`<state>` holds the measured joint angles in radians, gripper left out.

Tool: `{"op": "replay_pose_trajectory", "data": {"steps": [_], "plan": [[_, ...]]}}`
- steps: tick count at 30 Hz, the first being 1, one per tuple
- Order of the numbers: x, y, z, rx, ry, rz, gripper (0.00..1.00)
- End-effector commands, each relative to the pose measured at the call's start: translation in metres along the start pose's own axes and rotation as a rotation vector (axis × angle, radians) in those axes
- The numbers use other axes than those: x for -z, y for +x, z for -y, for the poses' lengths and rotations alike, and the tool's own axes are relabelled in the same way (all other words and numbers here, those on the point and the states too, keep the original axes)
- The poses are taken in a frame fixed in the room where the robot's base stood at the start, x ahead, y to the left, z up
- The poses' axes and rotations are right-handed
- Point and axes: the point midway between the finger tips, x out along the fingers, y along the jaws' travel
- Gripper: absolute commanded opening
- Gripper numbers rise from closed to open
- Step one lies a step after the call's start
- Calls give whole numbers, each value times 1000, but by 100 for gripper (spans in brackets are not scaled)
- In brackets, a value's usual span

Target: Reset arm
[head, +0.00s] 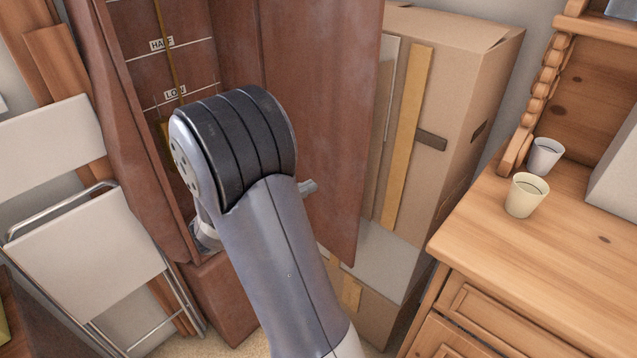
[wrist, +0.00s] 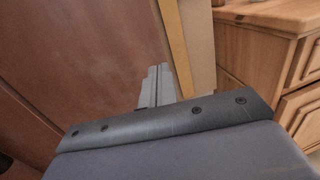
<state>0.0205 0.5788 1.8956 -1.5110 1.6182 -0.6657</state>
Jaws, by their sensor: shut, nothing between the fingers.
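My arm fills the middle of the head view, its dark ribbed joint in front of a tall reddish-brown case (head: 225,300). The case's door (head: 325,110) stands open to the right of the joint. My gripper (wrist: 157,85) shows in the wrist view as grey fingers close together, shut and empty. In the wrist view a reddish-brown panel (wrist: 80,60) is to the left of the fingers. I cannot tell whether they touch it. In the head view my arm hides most or all of the gripper. A small grey piece (head: 307,187) shows beside the joint; I cannot tell what it is.
Inside the case are HALF and LOW labels (head: 175,92). Cardboard boxes (head: 465,85) stand right of the door. A wooden dresser (head: 560,240) at right bears a cream cup (head: 526,195) and a white cup (head: 545,155). Folded chairs (head: 90,240) lean at left.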

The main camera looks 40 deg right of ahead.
Motion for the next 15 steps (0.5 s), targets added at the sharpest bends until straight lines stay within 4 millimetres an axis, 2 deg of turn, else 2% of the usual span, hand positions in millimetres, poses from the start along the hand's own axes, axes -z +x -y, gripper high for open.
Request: {"op": "replay_pose_trajectory", "data": {"steps": [5, 15], "plan": [[0, -11, 2, -1, -1, -1, 0], [0, -12, 2, 0, -1, 0, 0]]}}
